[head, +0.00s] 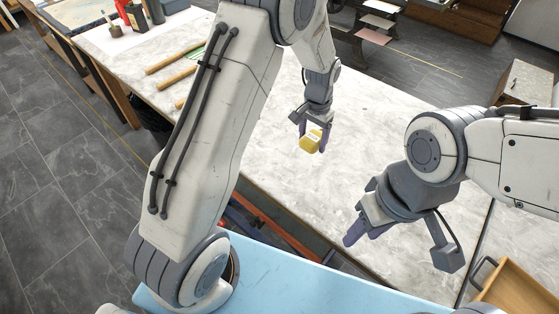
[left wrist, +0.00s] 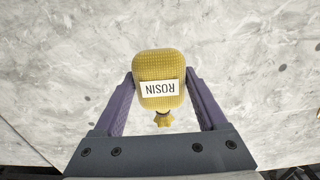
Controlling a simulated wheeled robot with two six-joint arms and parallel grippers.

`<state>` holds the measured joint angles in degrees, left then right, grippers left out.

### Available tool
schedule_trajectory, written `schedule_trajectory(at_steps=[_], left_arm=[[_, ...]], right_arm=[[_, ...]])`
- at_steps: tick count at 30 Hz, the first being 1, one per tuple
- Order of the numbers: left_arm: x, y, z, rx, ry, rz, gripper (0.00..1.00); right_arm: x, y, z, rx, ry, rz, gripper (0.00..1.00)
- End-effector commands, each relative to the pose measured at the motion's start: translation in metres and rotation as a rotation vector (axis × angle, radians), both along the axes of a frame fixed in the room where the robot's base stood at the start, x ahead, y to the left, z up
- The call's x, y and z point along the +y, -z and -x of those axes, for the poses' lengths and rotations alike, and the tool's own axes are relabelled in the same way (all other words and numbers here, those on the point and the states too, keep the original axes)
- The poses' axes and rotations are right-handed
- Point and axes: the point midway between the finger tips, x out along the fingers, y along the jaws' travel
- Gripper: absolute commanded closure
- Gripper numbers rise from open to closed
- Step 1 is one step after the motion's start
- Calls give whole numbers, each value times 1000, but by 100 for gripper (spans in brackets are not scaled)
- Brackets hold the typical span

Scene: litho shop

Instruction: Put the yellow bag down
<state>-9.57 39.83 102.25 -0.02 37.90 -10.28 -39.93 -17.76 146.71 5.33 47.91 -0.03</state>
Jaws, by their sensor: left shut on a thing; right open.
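The yellow bag (head: 309,141) carries a white label reading ROSIN, seen in the left wrist view (left wrist: 159,80). My left gripper (head: 312,140) is shut on it, one purple finger on each side. The bag's tied neck points toward the palm in the left wrist view. The grey-white marble tabletop (head: 272,165) lies below the bag; whether the bag touches it I cannot tell. My right gripper (head: 400,245) is open and empty over the right front part of the table.
Wooden-handled tools (head: 175,62) and a red bottle (head: 122,12) are at the table's far left. An open wooden drawer (head: 515,290) is at the lower right. The marble around the bag is clear.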

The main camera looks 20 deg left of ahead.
Motion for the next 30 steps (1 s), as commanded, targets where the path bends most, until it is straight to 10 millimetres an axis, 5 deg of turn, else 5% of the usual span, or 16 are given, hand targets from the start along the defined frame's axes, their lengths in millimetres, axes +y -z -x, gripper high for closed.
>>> schedule_trajectory(at_steps=[13,30], left_arm=[[90,53,18,3,-4,0,78],[98,101,19,-1,2,0,78]], right_arm=[[0,-24,0,-1,0,-1,55],[0,-35,0,-1,0,-1,55]])
